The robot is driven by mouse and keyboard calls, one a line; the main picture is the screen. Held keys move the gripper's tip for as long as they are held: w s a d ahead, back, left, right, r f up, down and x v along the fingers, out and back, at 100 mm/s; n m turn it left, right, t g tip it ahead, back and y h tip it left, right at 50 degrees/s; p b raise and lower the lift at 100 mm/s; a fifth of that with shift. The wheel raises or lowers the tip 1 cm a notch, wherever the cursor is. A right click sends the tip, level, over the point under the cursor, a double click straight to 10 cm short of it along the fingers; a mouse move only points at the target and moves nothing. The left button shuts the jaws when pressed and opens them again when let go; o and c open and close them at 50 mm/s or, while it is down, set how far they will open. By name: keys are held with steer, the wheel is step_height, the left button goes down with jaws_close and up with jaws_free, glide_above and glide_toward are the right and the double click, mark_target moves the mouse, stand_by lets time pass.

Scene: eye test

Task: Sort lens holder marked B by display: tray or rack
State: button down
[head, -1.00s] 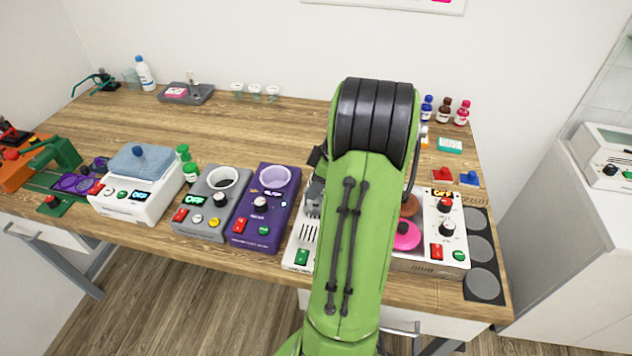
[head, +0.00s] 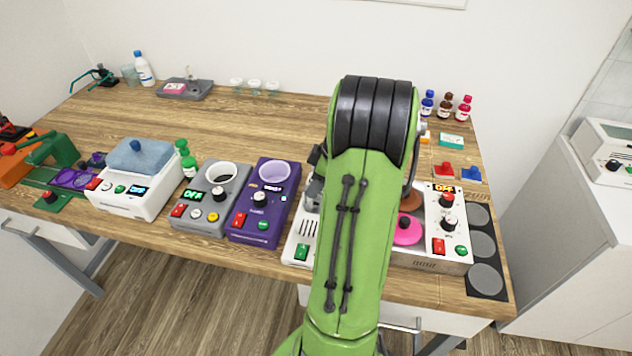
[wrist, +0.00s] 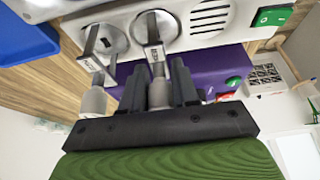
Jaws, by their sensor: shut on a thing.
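In the wrist view my gripper (wrist: 158,85) is shut on the pale grey handle (wrist: 158,94) of a metal lens holder (wrist: 153,52). That holder stands at a round metal socket of a white device (wrist: 205,20); whether it is seated or lifted I cannot tell. A second, similar holder (wrist: 97,55) is beside it to the left, its handle outside my fingers. Both carry small labels that I cannot read. In the head view my green arm hides my gripper, the holders and much of the white device (head: 300,240). I see no readable display on the device's visible part.
A purple device (head: 258,210) and a grey device (head: 208,205) stand left of the white one. A control box (head: 455,255) with an orange display is to the right, beside a dark mat with grey discs (head: 482,248). A blue container (wrist: 22,38) shows in the wrist view.

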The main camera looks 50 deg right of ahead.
steer(key=shift+f, duration=0.15)
steer(key=shift+c, duration=2.3)
jaws_free()
step_height(320, 180, up, 6)
steer(key=p, duration=0.5)
